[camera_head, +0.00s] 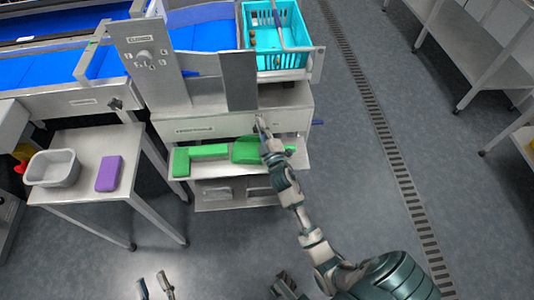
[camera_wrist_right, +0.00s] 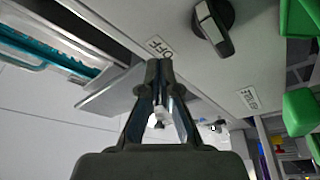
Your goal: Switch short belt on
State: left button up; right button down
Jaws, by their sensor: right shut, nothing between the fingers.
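In the right wrist view, a black rotary knob (camera_wrist_right: 213,24) with a pale bar across it sits on a light panel. An OFF label (camera_wrist_right: 160,47) lies to its left and another label (camera_wrist_right: 249,97), too small to read, lies below right. Which way the knob points is unclear. My right gripper (camera_wrist_right: 158,66) is shut and empty, below and left of the knob, apart from it in the picture. In the head view my right gripper (camera_head: 261,122) is at the front of a white cabinet (camera_head: 222,127). My left gripper (camera_head: 154,284) is open and empty at the bottom edge.
A turquoise basket (camera_head: 283,62) stands on the machine beside blue belts (camera_head: 204,37). Green pieces (camera_head: 210,151) lie on a shelf below the cabinet. A side table holds a grey tub (camera_head: 52,183) and a purple block (camera_head: 109,173).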

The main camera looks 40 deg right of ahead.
pick_arm(q)
jog(key=shift+w+d+f+g, duration=0.1)
jog(key=shift+w+f+g, duration=0.25)
jog(key=shift+f+g, duration=0.2)
pick_arm(e)
jog(key=s+a+f, duration=0.3)
jog(key=s+a, duration=0.2)
jog(key=s, duration=0.3)
